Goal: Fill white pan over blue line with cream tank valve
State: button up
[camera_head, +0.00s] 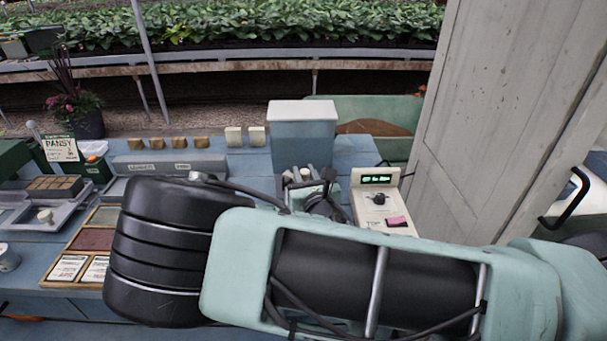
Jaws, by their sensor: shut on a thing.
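The tank (303,135) stands at the back middle of the blue table, with a pale lid and a blue-grey, see-through-looking body. Small cream parts (305,174) show low at its front, apparently the valve. My gripper (316,186) is at the tank's lower front, largely covered by my own arm. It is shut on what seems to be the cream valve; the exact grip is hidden. I cannot see the white pan or its blue line; my arm covers the table in front of the tank.
A cream device (380,203) with a green display, black knob and pink button stands right of the tank. A grey door (490,110) is close at right. Trays, a wooden card box (93,241) and several small blocks (172,143) are at left.

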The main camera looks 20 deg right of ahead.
jog(key=n+y, duration=0.1)
jog(key=y, duration=0.1)
jog(key=w+d+n+y, duration=0.1)
jog(key=n+y, duration=0.1)
jog(key=y, duration=0.1)
jog(key=shift+d+f, duration=0.1)
jog(key=shift+d, duration=0.05)
jog(key=shift+w+d+n+g+y, duration=0.1)
jog(key=shift+w+n+g+y, duration=0.2)
jog(key=shift+n+y, duration=0.4)
jog(key=shift+w+d+n+g+y, duration=0.15)
jog(key=shift+n+g+y, duration=0.25)
jog(key=shift+y, duration=0.5)
jog(key=shift+w+a+n+g+y, duration=0.1)
jog(key=shift+w+n+g+y, duration=0.2)
jog(key=shift+n+y, duration=0.4)
jog(key=o, duration=0.9)
jog(key=shift+o, duration=0.2)
